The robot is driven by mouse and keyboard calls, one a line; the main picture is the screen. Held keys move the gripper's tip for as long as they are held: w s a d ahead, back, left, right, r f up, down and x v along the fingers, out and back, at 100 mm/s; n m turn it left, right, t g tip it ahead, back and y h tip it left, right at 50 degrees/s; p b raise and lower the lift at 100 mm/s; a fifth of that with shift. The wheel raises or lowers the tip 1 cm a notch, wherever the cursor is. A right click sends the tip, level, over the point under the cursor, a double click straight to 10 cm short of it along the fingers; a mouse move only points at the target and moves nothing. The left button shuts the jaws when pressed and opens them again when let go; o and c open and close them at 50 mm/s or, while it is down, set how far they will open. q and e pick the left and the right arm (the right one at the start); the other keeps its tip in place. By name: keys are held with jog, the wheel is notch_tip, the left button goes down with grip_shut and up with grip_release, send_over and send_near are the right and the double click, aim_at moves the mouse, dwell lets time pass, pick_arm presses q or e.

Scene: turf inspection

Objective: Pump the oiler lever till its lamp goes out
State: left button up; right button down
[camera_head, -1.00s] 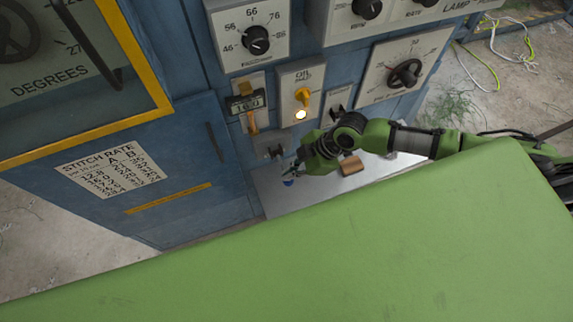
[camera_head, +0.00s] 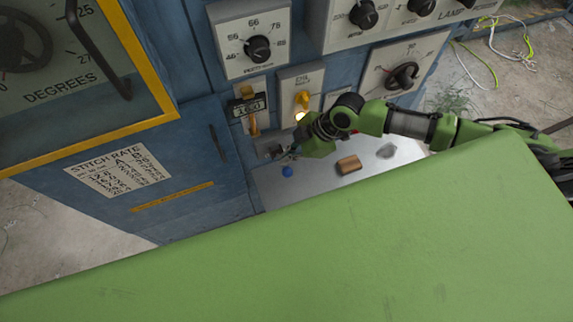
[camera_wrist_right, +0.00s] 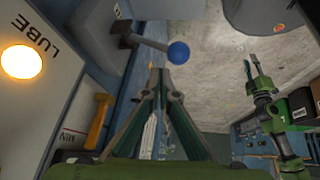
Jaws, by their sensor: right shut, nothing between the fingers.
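The oiler lever is a short metal arm with a blue ball (camera_head: 287,171) on its end, low on the blue cabinet. In the right wrist view the blue ball (camera_wrist_right: 178,52) is just beyond my fingertips, with its arm running left to a dark bracket (camera_wrist_right: 121,30). A lamp (camera_head: 300,117) glows yellow above the lever; it also glows beside the word LUBE in the wrist view (camera_wrist_right: 21,62). My right gripper (camera_head: 290,153) is shut and empty close to the lever; its fingers (camera_wrist_right: 160,80) show in the wrist view. My left gripper (camera_wrist_right: 252,72) shows small at right there, jaws unclear.
A pale shelf (camera_head: 320,185) below the lever holds a brown block (camera_head: 348,165) and a grey lump (camera_head: 387,151). An orange handle (camera_head: 254,125) hangs left of the lamp, under a counter (camera_head: 250,105). Dial panels stand above. A green surface (camera_head: 330,245) fills the foreground.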

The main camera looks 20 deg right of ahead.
jog(key=r+p, duration=0.1)
jog(key=w+r+p, duration=0.1)
jog(key=r, duration=0.1)
jog(key=w+r, duration=0.1)
jog(key=shift+r+p, duration=0.25)
jog(key=shift+p, duration=0.15)
jog(key=shift+a, duration=0.1)
dwell(0.8)
